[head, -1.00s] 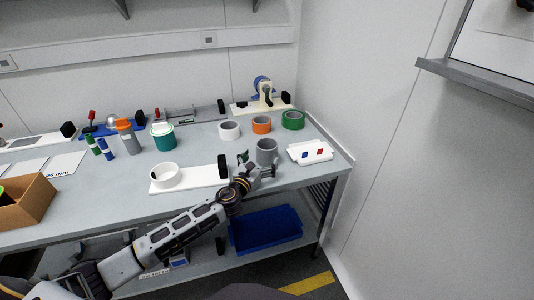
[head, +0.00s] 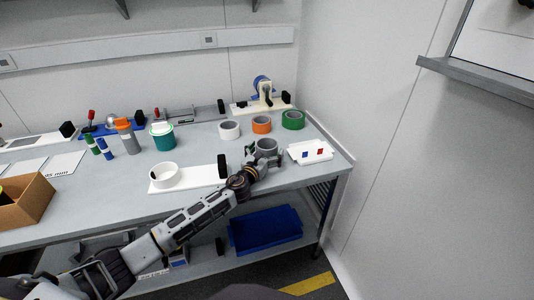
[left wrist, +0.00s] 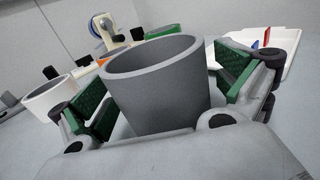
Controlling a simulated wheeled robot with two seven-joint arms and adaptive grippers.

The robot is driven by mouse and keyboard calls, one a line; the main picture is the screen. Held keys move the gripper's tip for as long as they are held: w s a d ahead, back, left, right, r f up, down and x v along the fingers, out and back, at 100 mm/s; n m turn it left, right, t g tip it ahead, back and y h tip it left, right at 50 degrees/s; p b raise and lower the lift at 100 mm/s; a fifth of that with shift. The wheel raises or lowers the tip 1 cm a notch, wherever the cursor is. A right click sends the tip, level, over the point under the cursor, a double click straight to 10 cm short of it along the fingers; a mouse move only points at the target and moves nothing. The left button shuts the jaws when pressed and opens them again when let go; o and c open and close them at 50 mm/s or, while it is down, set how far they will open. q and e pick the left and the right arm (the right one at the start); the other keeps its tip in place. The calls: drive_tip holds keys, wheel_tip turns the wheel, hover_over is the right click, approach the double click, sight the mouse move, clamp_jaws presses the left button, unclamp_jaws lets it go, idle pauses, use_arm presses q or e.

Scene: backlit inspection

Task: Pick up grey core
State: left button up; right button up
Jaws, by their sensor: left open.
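The grey core (head: 267,147) is a hollow grey cylinder standing upright near the right end of the table. It also shows large in the left wrist view (left wrist: 160,95). My left gripper (head: 265,158) is at the core, covering its lower part in the head view. In the left wrist view the green-padded fingers (left wrist: 165,85) stand open on either side of the core. A gap shows at the right finger; the left finger looks close, and contact there I cannot tell. My right gripper is not in view.
Behind the core stand white (head: 229,131), orange (head: 261,125) and green (head: 293,120) rings. A white tray (head: 311,153) with small red and blue pieces lies close to its right. A white board with a white ring (head: 165,176) lies to the left.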

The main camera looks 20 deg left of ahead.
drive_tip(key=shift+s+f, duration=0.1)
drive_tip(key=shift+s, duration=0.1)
use_arm(q)
drive_tip(key=c, duration=1.1)
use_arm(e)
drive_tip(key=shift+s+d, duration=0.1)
use_arm(q)
drive_tip(key=shift+r, duration=0.2)
drive_tip(key=shift+r, duration=0.35)
drive_tip(key=shift+r+p, duration=1.1)
drive_tip(key=shift+r, duration=0.95)
drive_tip(key=shift+r+p, duration=0.8)
drive_tip(key=shift+r, duration=1.65)
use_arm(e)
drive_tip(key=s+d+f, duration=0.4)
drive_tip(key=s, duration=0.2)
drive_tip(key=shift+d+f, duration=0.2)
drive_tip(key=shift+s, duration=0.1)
